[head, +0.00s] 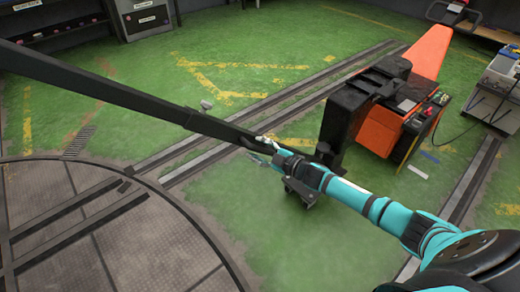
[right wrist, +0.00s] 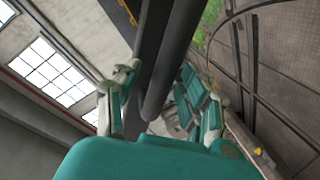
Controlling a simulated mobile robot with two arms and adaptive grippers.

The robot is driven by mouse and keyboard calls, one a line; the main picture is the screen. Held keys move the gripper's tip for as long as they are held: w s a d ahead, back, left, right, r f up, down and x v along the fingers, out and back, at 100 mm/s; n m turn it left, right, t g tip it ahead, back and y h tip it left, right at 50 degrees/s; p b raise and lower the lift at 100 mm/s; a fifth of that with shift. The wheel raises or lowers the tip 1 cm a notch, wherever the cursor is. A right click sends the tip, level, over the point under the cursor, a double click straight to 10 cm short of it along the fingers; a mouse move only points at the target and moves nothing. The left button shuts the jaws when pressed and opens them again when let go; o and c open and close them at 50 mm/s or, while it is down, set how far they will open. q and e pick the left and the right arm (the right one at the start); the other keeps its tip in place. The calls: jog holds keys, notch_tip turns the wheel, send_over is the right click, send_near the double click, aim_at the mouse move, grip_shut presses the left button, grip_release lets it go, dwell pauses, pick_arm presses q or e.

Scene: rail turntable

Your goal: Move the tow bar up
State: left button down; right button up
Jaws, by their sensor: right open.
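The tow bar (head: 100,86) is a long, dark bar running from the upper left down to the orange tug's dark front end. My right gripper (head: 258,149) is at the bar's lower part, near the tug. In the right wrist view the bar (right wrist: 168,55) passes between the two spread fingers of my right gripper (right wrist: 160,85). The fingers are open, and I cannot tell whether either touches the bar. The bar's far end runs out of the head view at the left. My left gripper is not in view.
The orange tug (head: 430,50) stands right of the bar's end. A round turntable deck (head: 70,240) with rails lies at lower left. Floor rails (head: 300,92) cross the green floor. A grey cart (head: 495,90) stands at the right edge. Green floor is clear at the back.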

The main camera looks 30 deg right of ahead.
jog(key=v, duration=1.2)
jog(key=shift+f, duration=0.1)
